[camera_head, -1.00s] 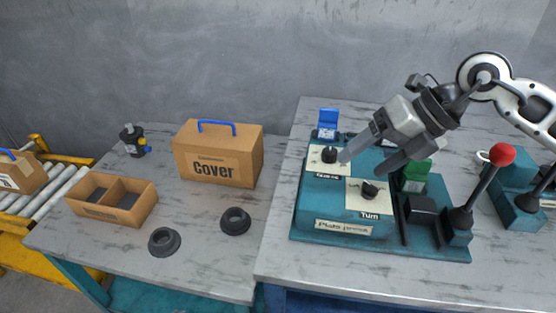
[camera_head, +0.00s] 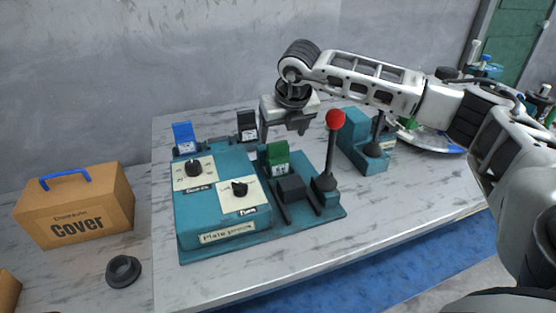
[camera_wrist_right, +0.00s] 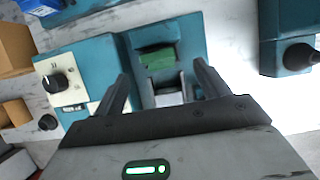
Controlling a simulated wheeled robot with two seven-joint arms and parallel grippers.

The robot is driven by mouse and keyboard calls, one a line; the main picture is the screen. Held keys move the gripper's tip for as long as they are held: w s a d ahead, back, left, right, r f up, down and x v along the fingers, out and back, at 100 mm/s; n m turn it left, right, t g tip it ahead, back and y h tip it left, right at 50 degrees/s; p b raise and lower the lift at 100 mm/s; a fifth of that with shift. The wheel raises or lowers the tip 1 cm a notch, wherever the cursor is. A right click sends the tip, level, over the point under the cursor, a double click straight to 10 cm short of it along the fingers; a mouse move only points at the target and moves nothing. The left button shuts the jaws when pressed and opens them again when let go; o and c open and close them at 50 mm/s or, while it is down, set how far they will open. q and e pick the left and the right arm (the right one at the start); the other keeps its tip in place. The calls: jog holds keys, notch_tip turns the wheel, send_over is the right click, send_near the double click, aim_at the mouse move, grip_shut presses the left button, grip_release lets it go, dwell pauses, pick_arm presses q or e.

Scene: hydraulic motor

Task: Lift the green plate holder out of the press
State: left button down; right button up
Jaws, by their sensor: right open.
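The teal plate press (camera_head: 188,222) stands on the marble-topped table. The green plate holder (camera_head: 278,158) sits upright in the slot at the right part of the press, behind a dark block. My right gripper (camera_head: 284,132) points down, open and empty, above and a little behind the green holder. In the right wrist view, the green holder (camera_wrist_right: 157,58) lies beyond and between the two spread fingertips (camera_wrist_right: 162,76), apart from them. My left gripper is in no view.
A lever with a red knob (camera_head: 335,119) stands close right of the green holder. A blue holder (camera_head: 184,138) and a black holder (camera_head: 247,125) stand at the back. A cover box (camera_head: 105,205) and dark ring (camera_head: 123,271) are left. The table's front right is clear.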

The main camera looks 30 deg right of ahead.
aim_at(278, 144)
jog(key=shift+p+x, duration=0.55)
jog(key=shift+x, duration=2.45)
jog(key=shift+w+a+r, duration=0.1)
jog(key=shift+w+r, duration=0.05)
jog(key=shift+w, duration=0.05)
jog(key=c, duration=1.5)
